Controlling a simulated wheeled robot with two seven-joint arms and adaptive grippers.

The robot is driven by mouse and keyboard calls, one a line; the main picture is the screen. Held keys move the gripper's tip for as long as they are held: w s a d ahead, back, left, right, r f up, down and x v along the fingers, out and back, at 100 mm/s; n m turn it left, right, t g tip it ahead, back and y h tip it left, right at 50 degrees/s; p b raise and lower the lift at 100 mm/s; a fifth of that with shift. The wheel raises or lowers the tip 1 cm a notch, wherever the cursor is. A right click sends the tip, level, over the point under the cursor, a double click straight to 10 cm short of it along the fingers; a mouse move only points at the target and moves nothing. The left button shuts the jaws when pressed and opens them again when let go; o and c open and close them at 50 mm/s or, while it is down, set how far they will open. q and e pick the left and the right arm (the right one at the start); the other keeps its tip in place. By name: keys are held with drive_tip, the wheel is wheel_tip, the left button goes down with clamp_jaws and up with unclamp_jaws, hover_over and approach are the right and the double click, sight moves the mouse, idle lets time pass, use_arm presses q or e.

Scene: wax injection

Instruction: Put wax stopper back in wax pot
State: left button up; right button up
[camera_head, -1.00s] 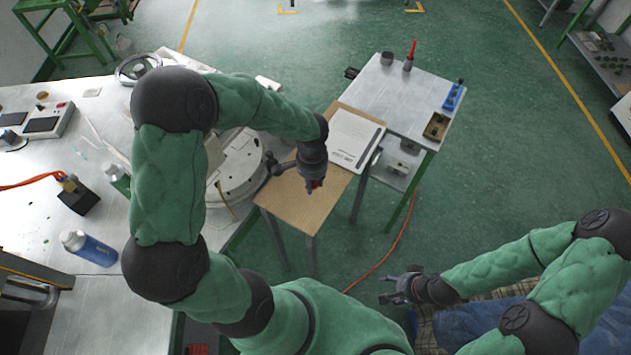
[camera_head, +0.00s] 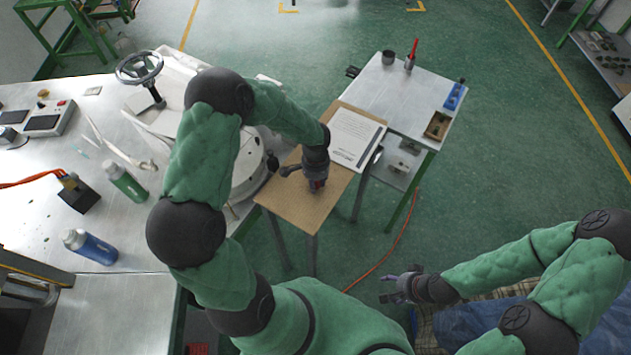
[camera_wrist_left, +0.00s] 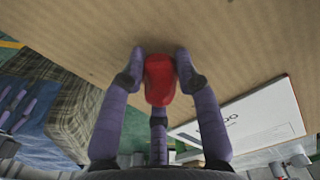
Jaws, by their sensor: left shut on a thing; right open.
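A red piece (camera_wrist_left: 159,80), which I take to be the wax stopper, sits between the fingertips of my left gripper (camera_wrist_left: 159,72) in the left wrist view. The gripper is shut on it above a brown board (camera_wrist_left: 90,30); I cannot tell whether the piece touches the board. In the head view my left gripper (camera_head: 317,186) points down over the board, and the red piece is mostly hidden. The round white machine (camera_head: 246,168) left of the board appears to be the wax pot, partly covered by my left arm. My right gripper (camera_head: 392,288) is open and empty at lower right.
A white flat box (camera_head: 356,138) lies on the board's far side. A grey side table (camera_head: 420,90) behind holds a blue rack (camera_head: 454,96) and a red-topped item (camera_head: 411,55).

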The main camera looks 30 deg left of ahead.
use_arm(q)
drive_tip(key=shift+f, duration=0.15)
drive_tip(key=o, duration=1)
drive_tip(key=shift+r, duration=0.25)
wheel_tip(320, 180, up, 12)
drive_tip(key=shift+f+p, duration=0.1)
drive_tip(key=shift+p, duration=0.2)
